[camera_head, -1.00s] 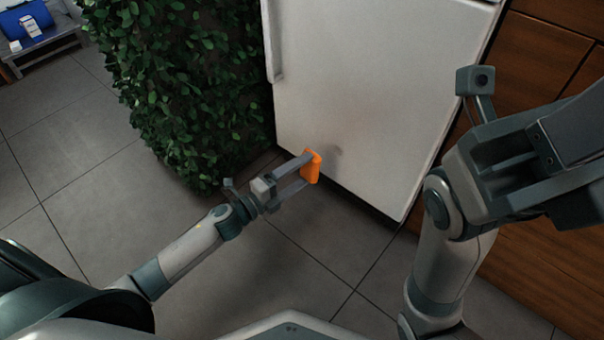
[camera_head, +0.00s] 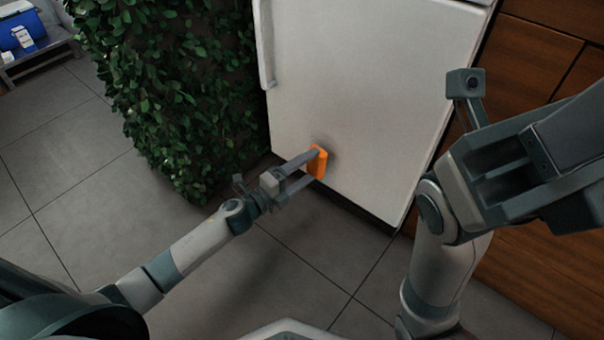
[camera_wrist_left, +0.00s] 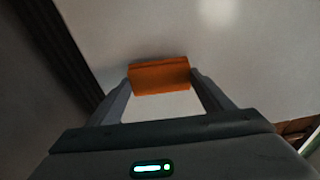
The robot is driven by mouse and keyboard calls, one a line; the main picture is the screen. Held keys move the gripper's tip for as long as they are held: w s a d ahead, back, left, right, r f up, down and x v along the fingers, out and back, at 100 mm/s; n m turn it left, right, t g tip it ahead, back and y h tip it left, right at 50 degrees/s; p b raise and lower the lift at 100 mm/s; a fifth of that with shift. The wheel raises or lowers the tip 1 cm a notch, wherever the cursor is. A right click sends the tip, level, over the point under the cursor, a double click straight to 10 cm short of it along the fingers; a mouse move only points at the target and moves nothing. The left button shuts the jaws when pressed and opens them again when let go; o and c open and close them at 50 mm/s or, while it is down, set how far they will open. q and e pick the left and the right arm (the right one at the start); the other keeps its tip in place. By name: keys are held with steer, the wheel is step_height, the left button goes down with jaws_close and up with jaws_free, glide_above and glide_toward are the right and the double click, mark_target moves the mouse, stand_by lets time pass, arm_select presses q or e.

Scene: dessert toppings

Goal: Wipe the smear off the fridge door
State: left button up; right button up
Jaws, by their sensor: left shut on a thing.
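The white fridge door (camera_head: 350,75) stands at the upper middle of the head view. My left gripper (camera_head: 316,163) is shut on an orange sponge-like block (camera_head: 318,164) at the lower part of the door. The block also shows between the fingers in the left wrist view (camera_wrist_left: 160,75). It is at or very near the door; contact is hard to tell. A faint dark patch shows beside the block in the head view, but I cannot tell smear from shadow. My right gripper (camera_head: 540,175) is at the right, partly cut off by the frame, its opening unclear.
A leafy green hedge (camera_head: 165,90) stands left of the fridge. Brown wooden cabinets (camera_head: 540,65) are on its right. The door handle (camera_head: 265,45) runs along its left edge. Grey floor tiles (camera_head: 90,190) are clear at the left. A low bench (camera_head: 40,52) holds a blue object.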

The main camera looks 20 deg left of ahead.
arm_select(q)
steer(key=shift+w+d, duration=0.2)
steer(key=shift+w, duration=0.25)
stand_by(0.6)
steer(key=shift+w+d, duration=0.2)
steer(key=shift+w, duration=0.3)
steer(key=shift+w+d, duration=0.15)
steer(key=shift+w, duration=0.25)
stand_by(0.3)
steer(key=shift+s+d+p, duration=0.25)
steer(key=shift+d, duration=0.35)
steer(key=shift+s+d+p, duration=0.2)
steer(key=shift+s+d, duration=0.1)
steer(key=shift+d, duration=0.35)
steer(key=shift+s+d+p, duration=0.25)
steer(key=shift+d, duration=0.35)
steer(key=shift+w, duration=0.15)
